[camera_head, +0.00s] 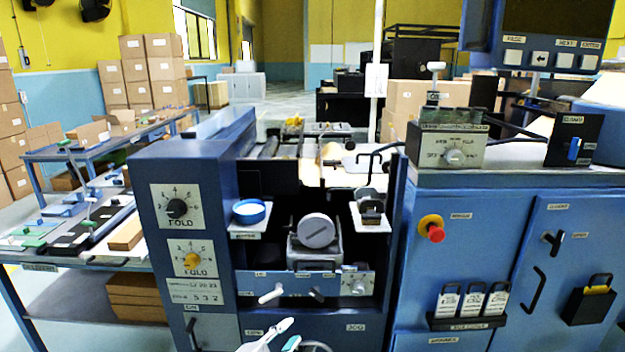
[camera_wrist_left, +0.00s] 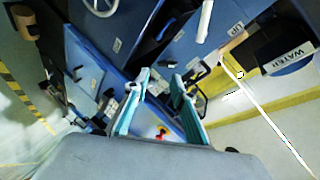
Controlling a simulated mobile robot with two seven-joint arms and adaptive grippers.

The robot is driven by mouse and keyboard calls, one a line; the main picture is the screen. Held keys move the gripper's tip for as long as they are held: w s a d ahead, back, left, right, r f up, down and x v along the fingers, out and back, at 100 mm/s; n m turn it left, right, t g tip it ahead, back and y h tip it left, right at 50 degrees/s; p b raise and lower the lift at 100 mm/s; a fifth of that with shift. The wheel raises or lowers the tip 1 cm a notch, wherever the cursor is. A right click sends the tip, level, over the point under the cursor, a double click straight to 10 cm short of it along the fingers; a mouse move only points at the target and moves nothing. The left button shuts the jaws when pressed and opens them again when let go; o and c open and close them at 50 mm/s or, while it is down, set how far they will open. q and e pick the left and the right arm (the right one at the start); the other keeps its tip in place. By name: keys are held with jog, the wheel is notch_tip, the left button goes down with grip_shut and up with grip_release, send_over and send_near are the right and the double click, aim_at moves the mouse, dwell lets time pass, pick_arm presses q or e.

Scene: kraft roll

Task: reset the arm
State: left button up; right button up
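My left gripper (camera_head: 287,333) shows at the bottom edge of the head view, in front of the blue machine (camera_head: 200,150), with only its fingertips in sight. In the left wrist view its two teal-lined fingers (camera_wrist_left: 160,90) stand apart with nothing between them, so it is open and empty. Beyond them are blue panels and the floor, seen tilted. My right gripper is in neither view.
The machine front has a fold dial (camera_head: 176,208), a yellow knob (camera_head: 192,260), small levers (camera_head: 271,293) and a red button (camera_head: 435,233). A workbench (camera_head: 60,262) with tools stands at the left. Stacked cartons (camera_head: 150,70) are behind it.

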pick_arm(q)
jog(key=s+a+f+n+g+y, duration=0.1)
jog(key=s+a+f+n, duration=0.3)
jog(key=s, duration=0.5)
jog(key=s+a+f+n+g+y, duration=0.1)
jog(key=s+a+f+n, duration=0.3)
jog(key=s+f, duration=0.3)
jog(key=s+a+f+n+y, duration=0.1)
jog(key=s+a+f+n, duration=0.3)
jog(key=s, duration=0.7)
notch_tip(320, 180, down, 2)
jog(key=shift+a+f+g, duration=0.1)
jog(key=shift+a+g, duration=0.3)
jog(key=shift+a, duration=0.6)
